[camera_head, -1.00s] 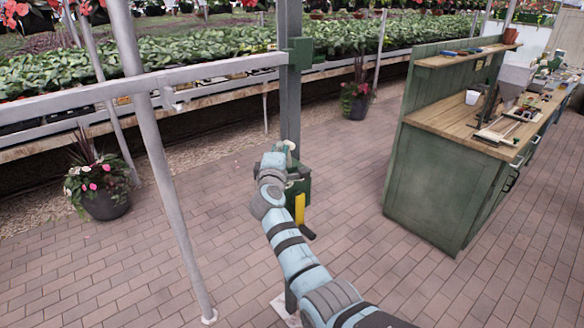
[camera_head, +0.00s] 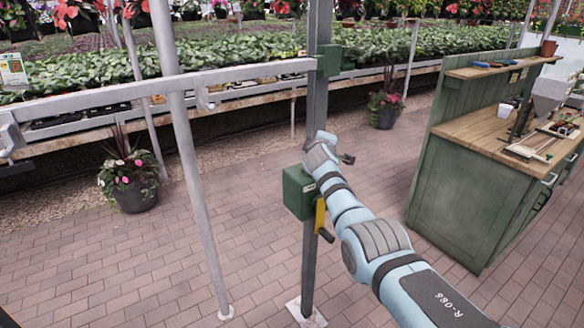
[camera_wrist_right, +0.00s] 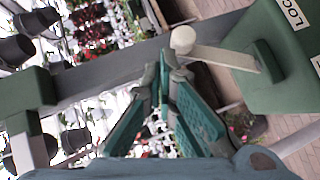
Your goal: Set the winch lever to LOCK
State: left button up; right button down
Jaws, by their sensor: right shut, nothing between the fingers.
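The winch is a green box (camera_head: 298,192) on the grey upright post, with a yellow crank arm (camera_head: 320,215) below it. In the right wrist view the winch box (camera_wrist_right: 275,65) fills the right side, with a white label starting "LOC" (camera_wrist_right: 292,14). The pale winch lever (camera_wrist_right: 225,58) sticks out leftward from the box and ends in a round knob (camera_wrist_right: 183,40). My right gripper (camera_wrist_right: 168,65) is shut and empty, its tips close to the knob; contact cannot be told. In the head view my wrist hides the lever. My left gripper is not in view.
A grey horizontal rail (camera_head: 150,88) meets the post at a green bracket (camera_head: 328,60). A leaning pole (camera_head: 190,160) stands left of the post. A green workbench (camera_head: 465,190) is at the right. Brick floor around the post is open.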

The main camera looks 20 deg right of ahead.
jog(key=shift+s+d, duration=0.15)
dwell(0.3)
jog(key=s+a+r+p, duration=0.4)
jog(key=s+a+r, duration=0.2)
jog(key=s+r, duration=0.1)
jog(key=shift+s+a+p, duration=0.2)
jog(key=shift+s+p, duration=0.1)
jog(key=shift+s, duration=0.6)
